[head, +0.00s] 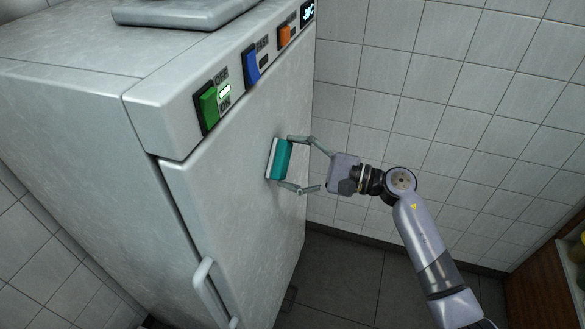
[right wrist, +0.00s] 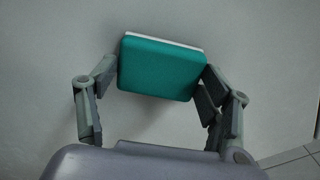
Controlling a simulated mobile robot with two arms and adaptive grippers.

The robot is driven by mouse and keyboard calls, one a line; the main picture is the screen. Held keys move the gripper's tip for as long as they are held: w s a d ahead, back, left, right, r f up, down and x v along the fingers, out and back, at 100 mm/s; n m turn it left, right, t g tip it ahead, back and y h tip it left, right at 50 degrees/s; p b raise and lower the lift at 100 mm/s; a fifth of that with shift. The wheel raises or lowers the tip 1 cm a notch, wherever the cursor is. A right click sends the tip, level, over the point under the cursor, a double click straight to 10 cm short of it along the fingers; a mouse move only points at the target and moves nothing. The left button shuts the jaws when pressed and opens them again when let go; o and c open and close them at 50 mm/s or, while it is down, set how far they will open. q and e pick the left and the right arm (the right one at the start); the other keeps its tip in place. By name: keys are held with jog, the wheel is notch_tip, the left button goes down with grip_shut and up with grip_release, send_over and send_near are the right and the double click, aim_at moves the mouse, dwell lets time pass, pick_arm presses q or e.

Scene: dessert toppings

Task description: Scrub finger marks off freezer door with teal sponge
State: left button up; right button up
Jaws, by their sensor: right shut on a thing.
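The teal sponge (head: 283,160) has a white layer on its far side and is at the face of the freezer door (head: 225,190). My right gripper (head: 290,163) is shut on the sponge, with one finger at each end of it. In the right wrist view the sponge (right wrist: 162,70) sits between the two fingers, its white edge toward the grey door (right wrist: 40,60). It looks to be against the door, but I cannot tell for certain that it touches. I see no finger marks on the door. My left gripper is not in view.
The freezer has a door handle (head: 209,290) low on the left. A green switch (head: 209,106), a blue switch (head: 251,66) and an orange switch (head: 285,35) are on the panel above the door. A tiled wall (head: 430,90) stands to the right. A wooden counter (head: 545,290) is at far right.

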aim_at(280, 176)
jog(key=shift+a+b, duration=0.1)
jog(key=shift+b, duration=0.2)
jog(key=shift+s+a, duration=0.25)
jog(key=shift+s, duration=0.4)
jog(key=shift+s+a, duration=0.2)
jog(key=shift+s, duration=0.4)
jog(key=shift+s+a, duration=0.25)
jog(key=shift+s, duration=0.4)
jog(key=shift+s+d+f+b, duration=0.1)
jog(key=shift+s+d+b, duration=0.1)
jog(key=shift+d, duration=0.15)
jog(key=shift+s+d+f+b, duration=0.1)
jog(key=shift+d+b, duration=0.1)
jog(key=shift+d, duration=0.1)
jog(key=shift+r+b+v, duration=0.2)
jog(key=shift+b+v, duration=0.95)
jog(key=shift+v, duration=1)
jog(key=shift+w+d, duration=0.1)
jog(key=shift+d, duration=0.05)
